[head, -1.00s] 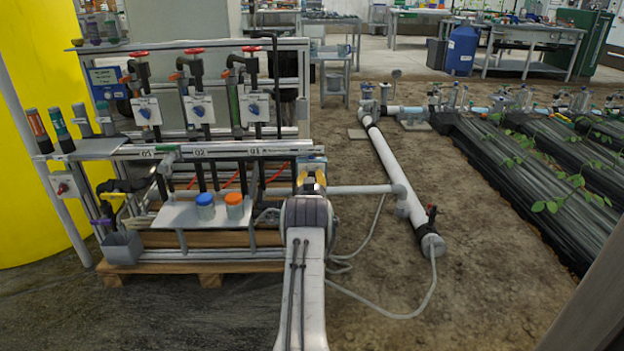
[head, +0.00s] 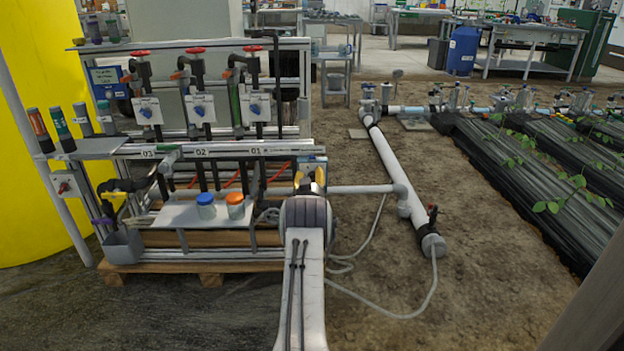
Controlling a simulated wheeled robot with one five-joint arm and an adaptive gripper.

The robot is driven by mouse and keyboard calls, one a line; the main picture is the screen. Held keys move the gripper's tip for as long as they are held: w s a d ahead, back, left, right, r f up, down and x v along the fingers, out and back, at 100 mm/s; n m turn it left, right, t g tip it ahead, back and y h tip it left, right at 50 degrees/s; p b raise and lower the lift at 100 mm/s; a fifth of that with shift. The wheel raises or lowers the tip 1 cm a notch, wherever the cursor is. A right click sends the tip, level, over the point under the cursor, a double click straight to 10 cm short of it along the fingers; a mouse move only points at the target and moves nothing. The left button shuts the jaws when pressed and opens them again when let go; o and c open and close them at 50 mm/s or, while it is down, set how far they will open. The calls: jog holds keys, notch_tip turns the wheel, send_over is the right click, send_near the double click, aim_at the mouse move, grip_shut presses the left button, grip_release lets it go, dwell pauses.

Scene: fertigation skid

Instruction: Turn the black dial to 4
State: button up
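My gripper (head: 310,182) is at the end of my arm, in front of the right end of the skid. I see it from behind, small, with yellow-orange parts; my own wrist hides much of it. I cannot tell whether its fingers are open or shut, or whether they touch anything. I cannot make out a black dial. Three white plates with blue knobs (head: 146,112) (head: 200,111) (head: 255,109) are on the skid's upper frame. A small grey box with a red knob (head: 64,187) is at the skid's left end.
A white shelf (head: 183,216) with a blue-capped jar (head: 206,206) and an orange-capped jar (head: 235,205) is left of my wrist. A white pipe (head: 390,172) and a loose grey hose (head: 392,316) lie on the right. Bare soil separates them from the plant rows (head: 540,165).

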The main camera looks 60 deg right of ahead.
jog(key=shift+o, duration=1)
jog(key=shift+s, duration=0.15)
jog(key=shift+d, duration=0.1)
jog(key=shift+s, duration=0.1)
jog(key=v, duration=1.2)
jog(key=shift+o, duration=0.3)
jog(key=shift+r, duration=0.1)
jog(key=shift+c, duration=0.3)
